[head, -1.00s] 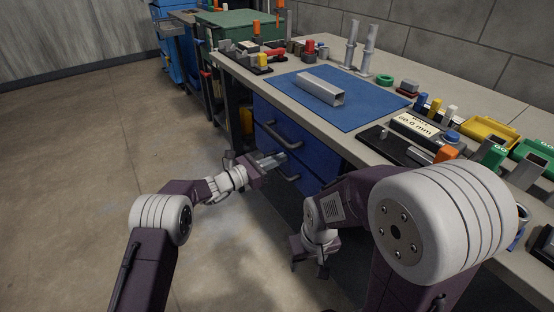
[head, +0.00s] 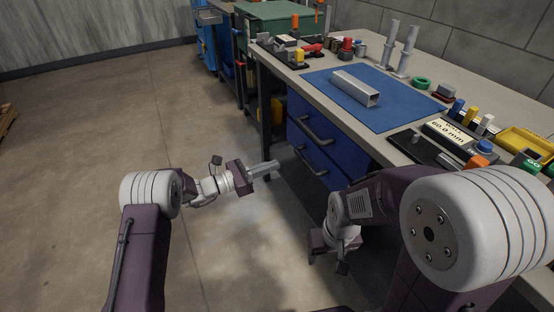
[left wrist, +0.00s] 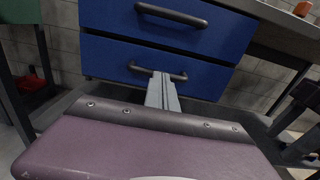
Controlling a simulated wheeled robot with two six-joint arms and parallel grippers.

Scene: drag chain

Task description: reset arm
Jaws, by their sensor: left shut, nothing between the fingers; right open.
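My left gripper (head: 268,167) is out in front of the blue drawers, left of them in the head view, above the floor. Its two grey fingers are together with nothing between them. In the left wrist view the fingers (left wrist: 163,90) point toward the lower drawer's handle; I cannot tell the exact gap, but in the head view they look clear of it. My right gripper (head: 334,243) hangs low beside the bench, under its own arm. Its fingers are mostly hidden; it is open and no object shows in it.
The workbench (head: 455,75) runs along the right with a blue mat (head: 400,110) and a grey square tube (head: 356,88) on it. The blue drawers (head: 318,140) with dark handles are under it. Small tools and bins crowd the near right. The floor (head: 100,110) at left is clear.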

